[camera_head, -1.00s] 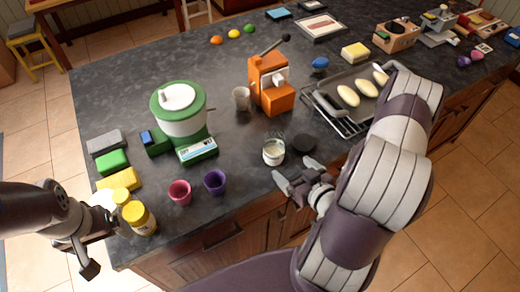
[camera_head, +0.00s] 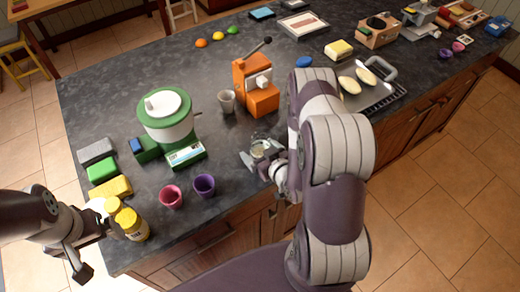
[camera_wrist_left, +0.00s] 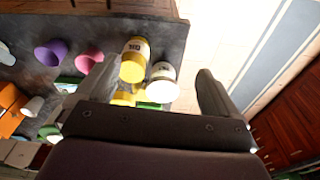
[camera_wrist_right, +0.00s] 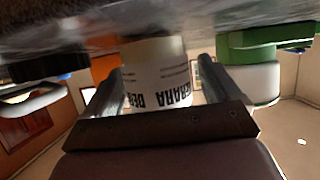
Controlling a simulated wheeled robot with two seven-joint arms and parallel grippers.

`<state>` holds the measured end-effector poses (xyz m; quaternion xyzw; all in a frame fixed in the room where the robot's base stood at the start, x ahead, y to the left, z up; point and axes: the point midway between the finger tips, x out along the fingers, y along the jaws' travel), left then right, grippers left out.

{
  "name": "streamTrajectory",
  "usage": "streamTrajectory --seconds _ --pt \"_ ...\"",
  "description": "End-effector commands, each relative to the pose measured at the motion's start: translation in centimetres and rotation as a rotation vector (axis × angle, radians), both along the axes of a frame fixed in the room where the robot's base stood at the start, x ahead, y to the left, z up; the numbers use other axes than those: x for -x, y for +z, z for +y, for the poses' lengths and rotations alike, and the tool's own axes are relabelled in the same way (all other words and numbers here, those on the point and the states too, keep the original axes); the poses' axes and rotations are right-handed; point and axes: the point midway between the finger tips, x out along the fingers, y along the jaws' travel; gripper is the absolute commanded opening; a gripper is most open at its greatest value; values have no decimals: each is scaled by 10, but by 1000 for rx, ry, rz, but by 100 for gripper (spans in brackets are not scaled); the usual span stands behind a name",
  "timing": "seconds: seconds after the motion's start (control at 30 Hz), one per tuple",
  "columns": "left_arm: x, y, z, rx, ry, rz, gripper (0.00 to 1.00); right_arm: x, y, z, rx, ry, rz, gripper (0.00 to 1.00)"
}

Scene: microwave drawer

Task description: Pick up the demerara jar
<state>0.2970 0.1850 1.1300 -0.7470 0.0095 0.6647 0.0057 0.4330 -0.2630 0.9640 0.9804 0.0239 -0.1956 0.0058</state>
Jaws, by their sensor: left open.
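The demerara jar (camera_head: 261,149) is a small glass jar with a white label, upright near the counter's front edge. In the right wrist view the jar (camera_wrist_right: 155,72) appears upside down, its label lettering between the two fingers. My right gripper (camera_head: 257,155) is open around the jar, with a visible gap beside the right-hand finger; part of the jar is hidden by the gripper. My left gripper (camera_head: 93,245) is open and empty at the counter's left front corner, beside yellow-lidded jars (camera_head: 133,225). Its wrist view shows a yellow jar (camera_wrist_left: 133,62) and a white-topped jar (camera_wrist_left: 163,82) ahead.
Purple (camera_head: 204,185) and pink (camera_head: 171,196) cups stand left of the jar. A green-and-white machine (camera_head: 168,115) stands behind them. An orange machine (camera_head: 257,88) and a clear cup (camera_head: 226,101) are behind the jar. A tray of rolls (camera_head: 375,95) is to the right, partly hidden by my arm.

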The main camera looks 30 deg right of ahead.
Motion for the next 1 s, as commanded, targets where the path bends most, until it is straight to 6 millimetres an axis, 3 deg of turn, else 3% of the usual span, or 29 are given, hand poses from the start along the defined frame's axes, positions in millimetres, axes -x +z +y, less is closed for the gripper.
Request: streamTrajectory --seconds 0.03,0.17,0.53,0.77,1.0 --pt "0 0 0 0 0 0 95 0 0 0 0 0 0 74" --pt "0 0 0 0 0 0 95 0 0 0 0 0 0 32" --pt "0 -1 0 0 0 0 95 0 5 0 1 0 -1 31" --pt "0 -7 0 0 0 0 95 -1 39 -1 3 0 -5 31" --pt "0 -16 0 0 0 0 95 31 72 -47 4 -9 -5 31"
